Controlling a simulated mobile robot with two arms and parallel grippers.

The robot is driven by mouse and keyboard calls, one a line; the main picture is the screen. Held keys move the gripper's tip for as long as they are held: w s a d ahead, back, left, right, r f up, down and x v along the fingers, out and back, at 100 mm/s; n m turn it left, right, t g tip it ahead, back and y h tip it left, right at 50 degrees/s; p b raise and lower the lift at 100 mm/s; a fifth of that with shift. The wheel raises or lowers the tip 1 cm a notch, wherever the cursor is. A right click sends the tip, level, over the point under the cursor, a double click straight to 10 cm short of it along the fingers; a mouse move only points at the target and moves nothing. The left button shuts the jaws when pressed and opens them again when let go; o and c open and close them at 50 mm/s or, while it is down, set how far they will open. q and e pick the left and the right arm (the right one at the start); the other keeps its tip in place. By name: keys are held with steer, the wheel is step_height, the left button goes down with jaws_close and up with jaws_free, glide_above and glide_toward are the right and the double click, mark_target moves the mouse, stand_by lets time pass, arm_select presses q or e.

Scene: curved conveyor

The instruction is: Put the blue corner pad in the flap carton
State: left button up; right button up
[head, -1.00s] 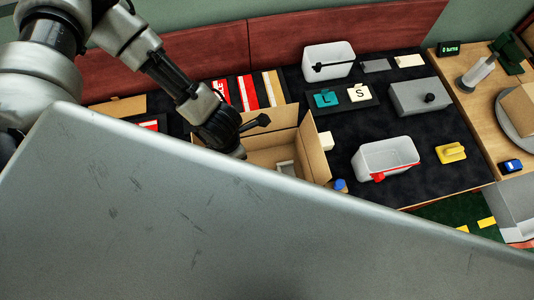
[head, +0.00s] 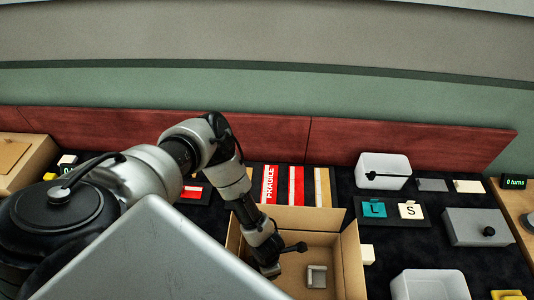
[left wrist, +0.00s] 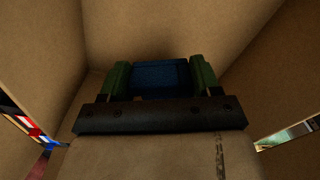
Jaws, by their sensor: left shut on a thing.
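The flap carton (head: 352,262) is an open brown box at the lower middle of the head view, its flaps spread. My left arm reaches down into it, and my left gripper (head: 270,268) is inside its left part; the fingertips are hidden there. In the left wrist view the blue corner pad (left wrist: 160,76) sits between the two green fingers, which are shut on it, with brown carton walls around. I cannot tell whether the pad touches the carton floor. A pale grey corner piece (head: 317,277) lies inside the carton. My right gripper is not in view.
Behind the carton lie red and tan label strips (head: 296,186). To the right are a white bin (head: 384,170), a tray with L and S cards (head: 391,211), a grey box (head: 478,227) and another white bin (head: 430,285). A small cream block (head: 368,254) stands beside the carton.

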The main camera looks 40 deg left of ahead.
arm_select(q)
steer(key=shift+f, duration=1.95)
steer(key=shift+f, duration=0.1)
steer(key=shift+f+b, duration=0.15)
steer(key=shift+b, duration=0.15)
steer(key=o, duration=0.9)
step_height(320, 180, up, 13)
steer(key=shift+f, duration=0.2)
